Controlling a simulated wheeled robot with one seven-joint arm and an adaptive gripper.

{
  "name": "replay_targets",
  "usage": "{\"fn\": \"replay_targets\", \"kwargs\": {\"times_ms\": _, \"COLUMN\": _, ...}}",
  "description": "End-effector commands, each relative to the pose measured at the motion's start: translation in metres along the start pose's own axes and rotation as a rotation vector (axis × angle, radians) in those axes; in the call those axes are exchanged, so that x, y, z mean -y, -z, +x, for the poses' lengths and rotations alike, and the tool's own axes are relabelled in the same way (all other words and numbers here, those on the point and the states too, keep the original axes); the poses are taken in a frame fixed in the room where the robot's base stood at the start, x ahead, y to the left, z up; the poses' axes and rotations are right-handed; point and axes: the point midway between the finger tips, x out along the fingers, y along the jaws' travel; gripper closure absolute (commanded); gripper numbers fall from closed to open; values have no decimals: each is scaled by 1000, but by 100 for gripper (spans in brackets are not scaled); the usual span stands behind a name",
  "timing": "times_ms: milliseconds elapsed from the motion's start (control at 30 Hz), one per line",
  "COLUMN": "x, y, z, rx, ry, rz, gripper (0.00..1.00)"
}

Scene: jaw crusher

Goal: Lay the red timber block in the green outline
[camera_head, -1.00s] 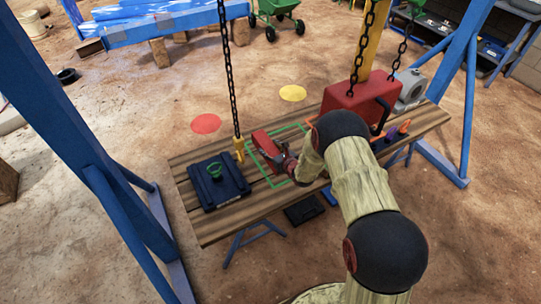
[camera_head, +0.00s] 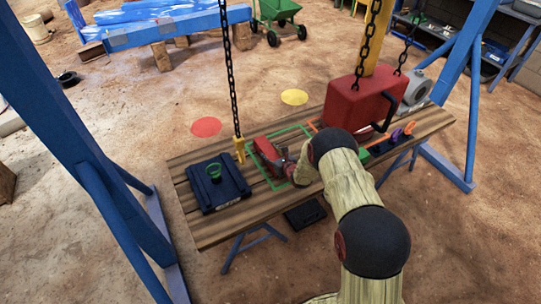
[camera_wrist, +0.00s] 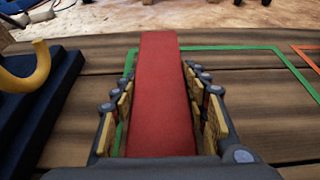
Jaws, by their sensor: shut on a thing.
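The red timber block (camera_wrist: 163,95) is long and narrow and lies between the two fingers of my gripper (camera_wrist: 163,125) in the wrist view. My gripper is shut on it. In the head view the block (camera_head: 267,155) is at the left part of the green outline (camera_head: 290,133) on the wooden bench. The wrist view shows the outline (camera_wrist: 235,47) behind and to the right of the block, with its left edge close beside the block. The block is low over the boards; I cannot tell whether it touches them. My arm hides part of the outline.
A dark blue plate (camera_head: 217,187) with a green part stands left of the outline. A yellow hook (camera_head: 240,149) on a chain hangs close to the block. A big red box (camera_head: 362,102) stands at the right, beside an orange outline (camera_wrist: 308,55).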

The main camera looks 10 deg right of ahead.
Motion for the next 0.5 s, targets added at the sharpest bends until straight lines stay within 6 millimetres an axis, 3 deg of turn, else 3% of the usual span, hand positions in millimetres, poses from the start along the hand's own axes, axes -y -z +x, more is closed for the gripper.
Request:
{"fn": "replay_targets", "kwargs": {"times_ms": 200, "x": 0, "y": 0, "z": 1, "rx": 2, "ry": 0, "rz": -1, "gripper": 97}}
{"fn": "replay_targets", "kwargs": {"times_ms": 233, "x": 0, "y": 1, "z": 0, "rx": -1, "ry": 0, "rz": 0, "gripper": 53}}
{"fn": "replay_targets", "kwargs": {"times_ms": 500, "x": 0, "y": 1, "z": 0, "rx": -1, "ry": 0, "rz": 0, "gripper": 38}}
